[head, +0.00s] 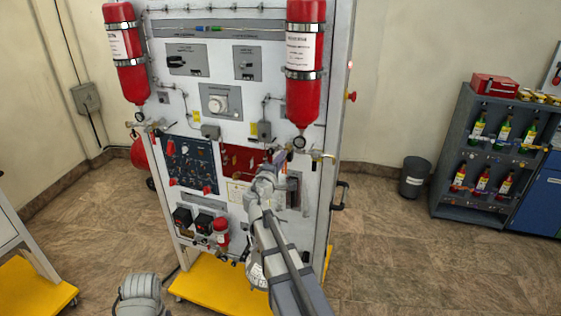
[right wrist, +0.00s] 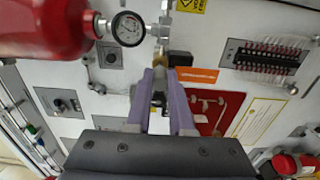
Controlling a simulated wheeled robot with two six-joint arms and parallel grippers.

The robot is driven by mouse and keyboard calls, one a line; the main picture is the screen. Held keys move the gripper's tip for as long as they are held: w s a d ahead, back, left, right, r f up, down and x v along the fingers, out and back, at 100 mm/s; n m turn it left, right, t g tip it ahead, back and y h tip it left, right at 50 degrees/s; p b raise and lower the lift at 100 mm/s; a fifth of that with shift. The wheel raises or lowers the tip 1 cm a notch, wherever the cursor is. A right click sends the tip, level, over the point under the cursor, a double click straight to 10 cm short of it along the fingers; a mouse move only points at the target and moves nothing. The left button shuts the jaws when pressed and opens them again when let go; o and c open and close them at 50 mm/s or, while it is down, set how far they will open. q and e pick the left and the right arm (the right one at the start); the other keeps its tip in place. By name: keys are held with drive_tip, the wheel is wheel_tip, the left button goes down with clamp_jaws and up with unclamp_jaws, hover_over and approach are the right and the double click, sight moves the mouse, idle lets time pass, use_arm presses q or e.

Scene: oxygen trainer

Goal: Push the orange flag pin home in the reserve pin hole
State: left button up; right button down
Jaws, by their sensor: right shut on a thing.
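My right gripper (right wrist: 160,78) has its two purple fingers closed near the trainer's front panel. The orange flag (right wrist: 197,75) of the pin sticks out to the right of the fingertips in the right wrist view, and the fingers are shut on the pin. A brass-coloured part (right wrist: 160,62) shows at the fingertips. The reserve pin hole cannot be made out; the fingers hide that spot. In the head view my right gripper (head: 279,157) is at the panel, below the right red cylinder (head: 304,75).
A pressure gauge (right wrist: 128,28) and a red cylinder (right wrist: 45,28) are close to the left of the fingers. A dark block (right wrist: 180,58) is beside the fingertips. A red board (right wrist: 215,108) lies below the flag. A brass valve (head: 322,157) juts out at the panel's right edge.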

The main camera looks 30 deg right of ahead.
drive_tip(key=shift+x, duration=1.15)
drive_tip(key=c, duration=0.7)
unclamp_jaws()
drive_tip(key=shift+a, duration=0.1)
drive_tip(key=v, duration=0.7)
drive_tip(key=shift+s+a, duration=0.15)
drive_tip(key=shift+s, duration=0.15)
